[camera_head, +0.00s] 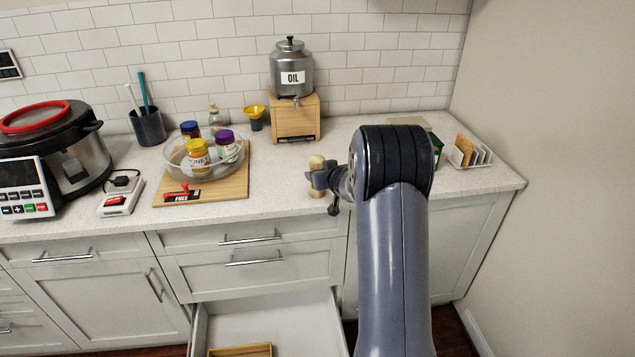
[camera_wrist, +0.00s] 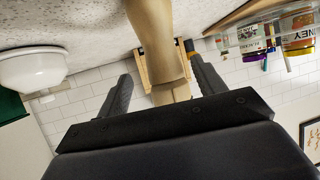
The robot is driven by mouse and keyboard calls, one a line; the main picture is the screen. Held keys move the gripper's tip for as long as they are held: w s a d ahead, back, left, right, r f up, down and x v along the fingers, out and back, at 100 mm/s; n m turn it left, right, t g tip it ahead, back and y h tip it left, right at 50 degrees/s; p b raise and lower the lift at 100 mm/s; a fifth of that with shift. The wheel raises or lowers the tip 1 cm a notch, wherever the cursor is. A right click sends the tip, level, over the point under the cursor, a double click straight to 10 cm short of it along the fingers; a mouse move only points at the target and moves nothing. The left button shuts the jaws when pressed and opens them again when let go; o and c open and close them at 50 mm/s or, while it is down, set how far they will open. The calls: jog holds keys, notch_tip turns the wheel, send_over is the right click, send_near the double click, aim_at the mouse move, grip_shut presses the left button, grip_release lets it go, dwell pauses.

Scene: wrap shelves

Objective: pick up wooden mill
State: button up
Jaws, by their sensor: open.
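The wooden mill (camera_head: 316,163) is a pale, light-wood piece standing on the counter near its front edge, right of the cutting board. It also shows in the wrist view (camera_wrist: 165,35), where the picture is upside down. My gripper (camera_head: 326,180) is at the mill and covers part of it in the head view. In the wrist view my gripper (camera_wrist: 158,66) is open, with one finger on each side of the mill. I see gaps at both sides; how deep the mill sits between the fingers is hard to tell.
A cutting board (camera_head: 231,186) with a glass bowl (camera_head: 176,160) of jars lies to the left. The oil dispenser (camera_head: 291,70) stands on a wooden stand (camera_head: 293,120) behind. A rack (camera_head: 477,160) is at right. A drawer (camera_head: 270,318) stands open below the counter.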

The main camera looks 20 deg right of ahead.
jog(key=shift+a+p+x, duration=0.2)
jog(key=shift+p+x, duration=0.1)
jog(key=shift+x, duration=1.7)
jog(key=shift+r, duration=0.1)
jog(key=c, duration=1.2)
